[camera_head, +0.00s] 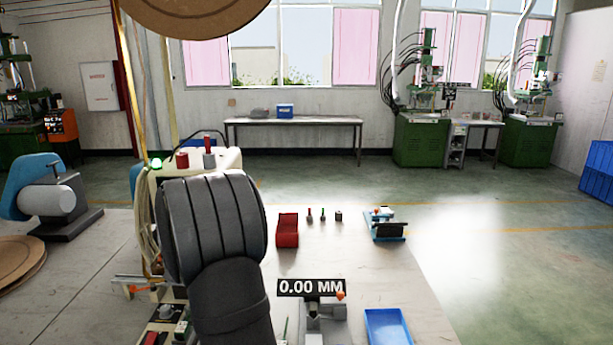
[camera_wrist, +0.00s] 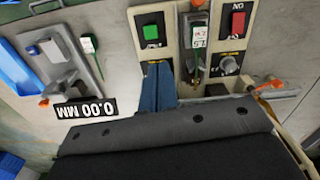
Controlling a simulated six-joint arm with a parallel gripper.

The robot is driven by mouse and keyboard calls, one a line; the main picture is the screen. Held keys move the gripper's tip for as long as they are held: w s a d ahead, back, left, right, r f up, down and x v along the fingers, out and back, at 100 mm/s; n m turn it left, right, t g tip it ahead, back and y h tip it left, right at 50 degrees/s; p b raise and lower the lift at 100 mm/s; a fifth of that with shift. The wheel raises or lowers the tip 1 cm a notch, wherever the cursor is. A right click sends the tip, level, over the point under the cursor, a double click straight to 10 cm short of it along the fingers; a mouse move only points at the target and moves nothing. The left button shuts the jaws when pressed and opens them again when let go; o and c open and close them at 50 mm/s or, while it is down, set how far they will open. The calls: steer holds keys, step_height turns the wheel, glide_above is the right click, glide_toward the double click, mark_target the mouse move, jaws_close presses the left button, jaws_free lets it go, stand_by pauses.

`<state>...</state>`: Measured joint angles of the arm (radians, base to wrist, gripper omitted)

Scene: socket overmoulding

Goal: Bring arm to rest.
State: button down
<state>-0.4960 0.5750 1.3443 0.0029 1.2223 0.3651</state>
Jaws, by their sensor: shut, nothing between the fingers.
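My gripper (camera_wrist: 157,68) shows in the wrist view as two blue fingers lying together, shut and empty, with my dark wrist filling the bottom of that view. The fingertips appear just below a panel with a green button (camera_wrist: 151,32); I cannot tell whether they touch it. In the head view my dark grey arm stands at the left edge of the table (camera_head: 365,280) and hides my gripper.
A red block (camera_head: 287,230), several small parts and a blue fixture (camera_head: 385,225) stand toward the table's far side. A gauge display (camera_head: 311,287) and a blue tray (camera_head: 388,327) are nearer. A red button (camera_wrist: 238,22) is beside the green one. The table's middle is clear.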

steer(key=s+a+r+n, duration=0.1)
steer(key=s+a+r, duration=0.1)
steer(key=s+a, duration=0.35)
steer(key=shift+n, duration=0.3)
steer(key=f, duration=0.3)
steer(key=a+f, duration=0.1)
steer(key=f, duration=0.2)
steer(key=a+f, duration=0.1)
steer(key=f, duration=0.2)
steer(key=shift+w+a, duration=0.15)
steer(key=shift+w, duration=0.2)
